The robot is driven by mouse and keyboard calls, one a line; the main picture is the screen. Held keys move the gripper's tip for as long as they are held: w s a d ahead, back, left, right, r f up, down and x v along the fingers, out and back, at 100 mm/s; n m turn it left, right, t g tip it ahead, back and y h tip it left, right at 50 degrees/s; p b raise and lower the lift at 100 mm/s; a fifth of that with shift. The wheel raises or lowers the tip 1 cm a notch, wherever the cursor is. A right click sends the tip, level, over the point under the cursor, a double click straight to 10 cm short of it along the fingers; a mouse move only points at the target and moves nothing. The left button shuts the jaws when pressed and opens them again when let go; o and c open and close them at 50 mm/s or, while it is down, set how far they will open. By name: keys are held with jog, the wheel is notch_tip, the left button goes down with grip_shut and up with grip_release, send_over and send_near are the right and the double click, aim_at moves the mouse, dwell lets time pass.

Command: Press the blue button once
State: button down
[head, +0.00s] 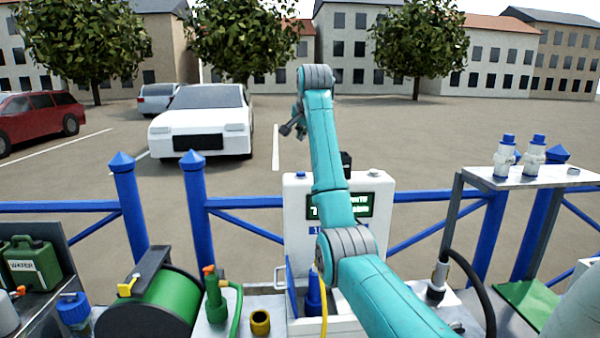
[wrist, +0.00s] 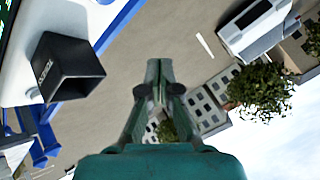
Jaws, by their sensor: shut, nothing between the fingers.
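A white pedestal (head: 295,215) with a dark green screen stands at the blue railing, partly hidden behind my arm. A small blue cap (head: 300,174) sits on the left of its top and looks like the blue button. A black box (head: 346,160) stands on the top further right; in the wrist view it is a black open hood (wrist: 70,68) at the left. My gripper (head: 288,130) is raised above and beyond the pedestal, apart from it. In the wrist view its fingers (wrist: 159,66) are together and empty, over the pavement. I cannot make out the button there.
Blue railing posts (head: 125,205) flank the pedestal. A shelf (head: 530,176) with white bottles stands right. Parked cars (head: 203,125) are far behind. The air around my gripper is clear.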

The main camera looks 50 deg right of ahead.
aim_at(301, 173)
jog(key=shift+f, duration=4.4)
jog(key=shift+f, duration=0.15)
jog(key=shift+f, duration=0.25)
jog(key=shift+f, duration=0.55)
jog(key=shift+r, duration=0.95)
jog(key=shift+r, duration=0.1)
jog(key=shift+r, duration=2.4)
